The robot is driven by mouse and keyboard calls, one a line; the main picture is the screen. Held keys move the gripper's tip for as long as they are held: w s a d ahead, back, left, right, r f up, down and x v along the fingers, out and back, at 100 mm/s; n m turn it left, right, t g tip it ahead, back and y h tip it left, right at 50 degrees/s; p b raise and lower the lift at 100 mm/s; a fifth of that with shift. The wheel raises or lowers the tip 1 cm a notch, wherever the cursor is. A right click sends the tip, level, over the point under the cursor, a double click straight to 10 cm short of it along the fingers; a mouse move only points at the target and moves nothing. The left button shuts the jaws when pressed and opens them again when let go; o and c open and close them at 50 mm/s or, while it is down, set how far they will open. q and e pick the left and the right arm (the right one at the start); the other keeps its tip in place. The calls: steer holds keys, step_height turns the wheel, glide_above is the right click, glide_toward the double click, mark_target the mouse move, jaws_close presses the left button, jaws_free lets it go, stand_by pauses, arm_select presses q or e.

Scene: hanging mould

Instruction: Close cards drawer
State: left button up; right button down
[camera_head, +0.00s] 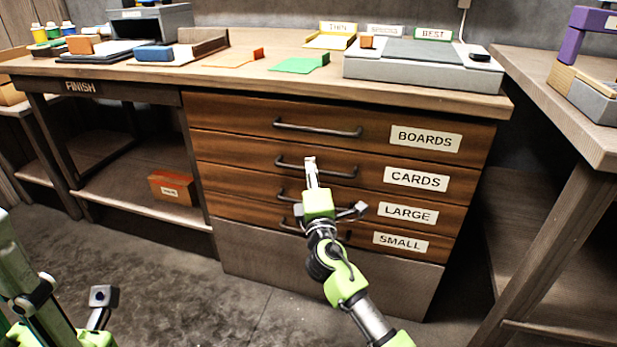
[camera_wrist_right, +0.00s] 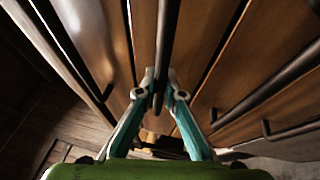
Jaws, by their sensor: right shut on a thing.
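The cards drawer (camera_head: 240,151) is the second wooden drawer from the top of the cabinet, with a white CARDS label (camera_head: 415,179). Its front looks about in line with the other drawer fronts; a small gap cannot be told. My right gripper (camera_head: 311,168) reaches up from below to the dark bar handle (camera_head: 340,173) of this drawer. In the right wrist view, the two teal fingers (camera_wrist_right: 160,90) are shut on the handle (camera_wrist_right: 163,55), one on each side. Only green and grey parts of my left arm show at the lower left; its fingertips are not seen.
The boards drawer (camera_head: 355,113) is above, and the large (camera_head: 335,190) and small (camera_head: 365,235) drawers are below, all with bar handles. A side table (camera_head: 585,130) stands at the right. The floor (camera_head: 185,285) in front is clear.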

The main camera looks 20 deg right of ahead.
steer(key=shift+d+r, duration=0.1)
steer(key=shift+d, duration=0.05)
steer(key=c, duration=2.4)
jaws_free()
steer(key=shift+w, duration=0.15)
steer(key=shift+s+f, duration=0.2)
steer(key=shift+s, duration=0.1)
steer(key=v, duration=1.1)
steer(key=shift+s, duration=0.25)
